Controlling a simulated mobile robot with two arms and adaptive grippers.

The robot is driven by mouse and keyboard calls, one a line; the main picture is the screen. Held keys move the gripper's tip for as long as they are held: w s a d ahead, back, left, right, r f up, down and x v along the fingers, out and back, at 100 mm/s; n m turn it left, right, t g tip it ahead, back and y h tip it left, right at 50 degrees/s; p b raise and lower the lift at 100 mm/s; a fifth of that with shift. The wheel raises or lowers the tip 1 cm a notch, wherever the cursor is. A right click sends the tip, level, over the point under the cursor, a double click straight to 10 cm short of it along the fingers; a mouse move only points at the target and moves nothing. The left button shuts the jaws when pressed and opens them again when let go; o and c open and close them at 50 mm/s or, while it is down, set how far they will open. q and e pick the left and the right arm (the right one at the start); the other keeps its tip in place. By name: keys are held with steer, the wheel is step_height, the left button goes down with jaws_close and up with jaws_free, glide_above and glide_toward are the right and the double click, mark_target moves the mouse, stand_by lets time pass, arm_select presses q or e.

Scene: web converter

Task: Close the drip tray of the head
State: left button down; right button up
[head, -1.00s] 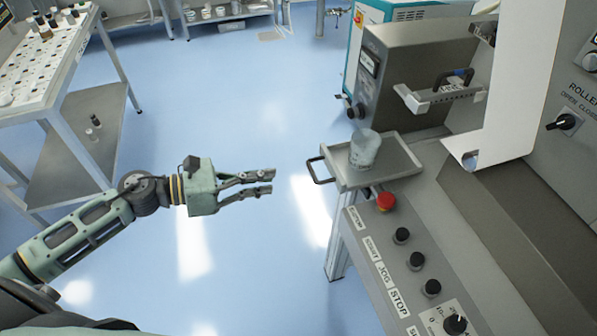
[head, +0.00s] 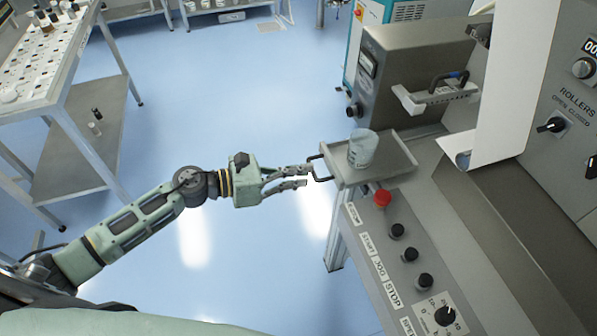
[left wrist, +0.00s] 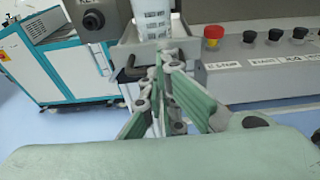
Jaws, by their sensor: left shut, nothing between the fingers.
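The drip tray (head: 400,161) is a shallow grey metal tray that sticks out from the machine, with a dark loop handle (head: 318,168) on its left end. A pale translucent cup (head: 362,149) stands upright on it. My left gripper (head: 309,176) is shut and empty, its fingertips right at the handle; I cannot tell whether they touch it. In the left wrist view the fingers (left wrist: 163,68) are close in front of the tray (left wrist: 126,50) and partly hide it, with the printed cup (left wrist: 152,20) behind them. My right gripper is not in view.
A control panel with a red emergency button (head: 382,198) and several black knobs lies just in front of the tray. A grey box unit (head: 405,75) stands behind it. A rack table (head: 50,60) is at the far left. The blue floor between is clear.

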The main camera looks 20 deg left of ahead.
mark_target(350, 159)
arm_select(q)
steer(key=r+x, duration=0.1)
steer(key=x, duration=0.3)
steer(key=r+x, duration=0.1)
steer(key=x, duration=0.4)
steer(key=r+x, duration=0.1)
steer(key=x, duration=0.4)
steer(key=shift+w+d+f, duration=0.1)
steer(key=shift+w+d, duration=0.15)
steer(key=shift+d, duration=0.25)
